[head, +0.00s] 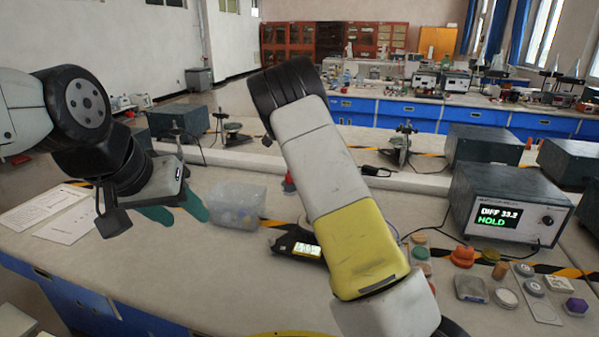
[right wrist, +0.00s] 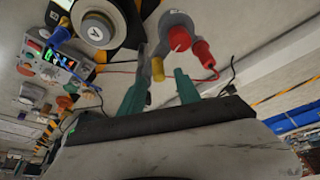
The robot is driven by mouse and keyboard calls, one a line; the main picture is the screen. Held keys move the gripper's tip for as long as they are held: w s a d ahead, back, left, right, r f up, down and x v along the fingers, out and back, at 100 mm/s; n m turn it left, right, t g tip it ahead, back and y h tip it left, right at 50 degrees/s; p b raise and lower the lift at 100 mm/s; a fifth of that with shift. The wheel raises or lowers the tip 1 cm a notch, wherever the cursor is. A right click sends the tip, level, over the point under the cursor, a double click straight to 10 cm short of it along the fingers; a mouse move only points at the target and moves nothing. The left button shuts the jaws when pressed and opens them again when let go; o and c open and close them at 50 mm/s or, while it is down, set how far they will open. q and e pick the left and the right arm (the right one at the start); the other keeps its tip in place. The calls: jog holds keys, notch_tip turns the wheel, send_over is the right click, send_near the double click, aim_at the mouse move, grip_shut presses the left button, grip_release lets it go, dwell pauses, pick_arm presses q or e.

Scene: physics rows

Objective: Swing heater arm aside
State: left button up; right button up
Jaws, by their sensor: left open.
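No part is plainly recognisable as the heater arm. In the right wrist view a grey fitting (right wrist: 174,27) carries a red knob, a red plug and a yellow tip; I cannot tell whether it belongs to the heater. My right gripper (right wrist: 160,75) is open, its green fingers apart on either side of the yellow tip (right wrist: 158,68). I cannot tell whether they touch it. In the head view my right arm covers the middle of the bench and hides its gripper. My left gripper (head: 172,213) is open over the left of the bench, teal fingers near the clear plastic box (head: 237,200).
A meter box (head: 511,214) reading DIFF 33.2 HOLD stands at right. Stoppers and small parts, including an orange one (head: 462,256), lie before it. A black device with a lit screen (head: 306,249) is partly behind my arm. Papers (head: 72,220) lie at left.

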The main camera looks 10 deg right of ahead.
jog(key=v, duration=0.4)
jog(key=shift+a+r, duration=0.1)
jog(key=shift+r, duration=0.1)
jog(key=shift+s, duration=0.1)
jog(key=s+d+r+n+y, duration=0.25)
jog(key=s+r, duration=0.25)
jog(key=s, duration=0.5)
jog(key=s+d+r+n+y, duration=0.25)
jog(key=s+d+r, duration=0.2)
jog(key=s, duration=0.45)
jog(key=s+a+n+t, duration=0.1)
jog(key=s+n, duration=0.2)
jog(key=s, duration=0.8)
jog(key=s+a+n+t, duration=0.2)
jog(key=s+n, duration=0.1)
jog(key=s, duration=0.9)
jog(key=shift+t+y, duration=0.3)
jog(key=shift+y, duration=0.1)
